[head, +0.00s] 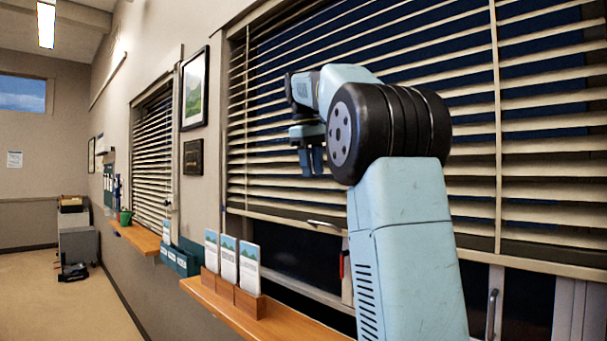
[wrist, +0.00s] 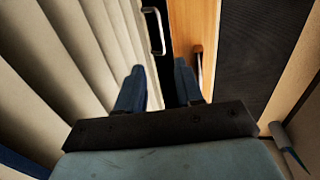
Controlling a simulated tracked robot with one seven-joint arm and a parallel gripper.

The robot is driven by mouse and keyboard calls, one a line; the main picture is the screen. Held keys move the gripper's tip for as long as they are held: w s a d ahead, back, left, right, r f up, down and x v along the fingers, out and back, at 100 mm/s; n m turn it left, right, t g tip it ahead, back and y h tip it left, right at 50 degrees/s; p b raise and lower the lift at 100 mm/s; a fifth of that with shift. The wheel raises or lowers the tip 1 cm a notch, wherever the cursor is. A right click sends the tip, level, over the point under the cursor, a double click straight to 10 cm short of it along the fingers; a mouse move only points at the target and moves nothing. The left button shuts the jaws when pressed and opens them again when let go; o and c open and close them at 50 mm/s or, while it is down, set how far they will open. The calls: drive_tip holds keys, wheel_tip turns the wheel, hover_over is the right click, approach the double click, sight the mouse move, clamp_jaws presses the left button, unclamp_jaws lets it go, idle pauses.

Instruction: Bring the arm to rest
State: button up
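My gripper (head: 311,163) hangs from my raised, bent arm in the head view, fingers pointing down, in front of the large window blind (head: 420,95). In the wrist view my gripper (wrist: 160,80) shows two blue fingers with a clear gap between them. Nothing is held in the gap. The fingers look apart from the blind, but their exact distance from it cannot be told.
A wooden ledge (head: 288,324) with a holder of leaflets (head: 229,262) runs along the wall below my gripper. Framed pictures (head: 194,90) hang further left. A metal handle (head: 491,314) is low right. The floor (head: 62,312) at left is mostly clear.

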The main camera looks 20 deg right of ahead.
drive_tip(key=s+a+f+m+t, duration=0.1)
drive_tip(key=s+a+f, duration=0.3)
drive_tip(key=s+f, duration=0.5)
drive_tip(key=s+a+f+m+t+y, duration=0.1)
drive_tip(key=s+a+f, duration=0.3)
drive_tip(key=s+f, duration=0.6)
drive_tip(key=s+a+f+m+t+y, duration=0.1)
drive_tip(key=s+a+f+m+t, duration=0.1)
drive_tip(key=s+a+f, duration=0.3)
drive_tip(key=s+f, duration=0.4)
drive_tip(key=s, duration=0.1)
drive_tip(key=shift+s+f+t, duration=0.25)
drive_tip(key=shift+f+t, duration=0.1)
drive_tip(key=shift+t, duration=0.05)
